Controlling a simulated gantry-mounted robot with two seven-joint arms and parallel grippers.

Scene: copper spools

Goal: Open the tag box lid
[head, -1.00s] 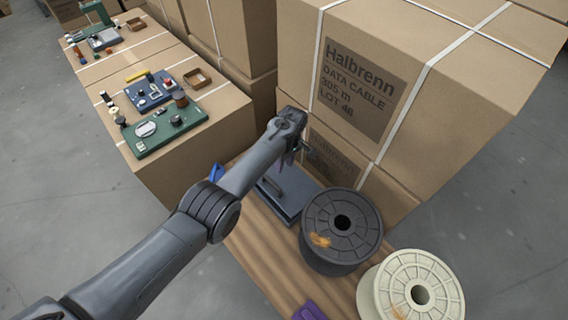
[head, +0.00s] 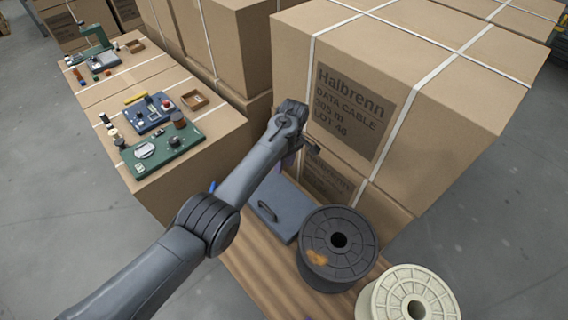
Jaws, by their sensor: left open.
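The tag box (head: 292,207) is a flat blue-grey box with a dark bar handle (head: 267,212) on top. It lies on the wooden bench, left of the dark spool, and its lid looks shut. My left gripper (head: 301,154) is open, above and beyond the far end of the box and close to the stacked cartons. Its fingers are small and partly hidden by my wrist. My left forearm covers the ground left of the box. My right gripper is not in view.
A dark spool (head: 324,243) and a cream spool (head: 440,292) stand on the wooden bench (head: 250,268). A tall Halbrenn carton (head: 440,140) rises directly behind the box. Cartons at the left carry a green tray (head: 150,165) and other small items.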

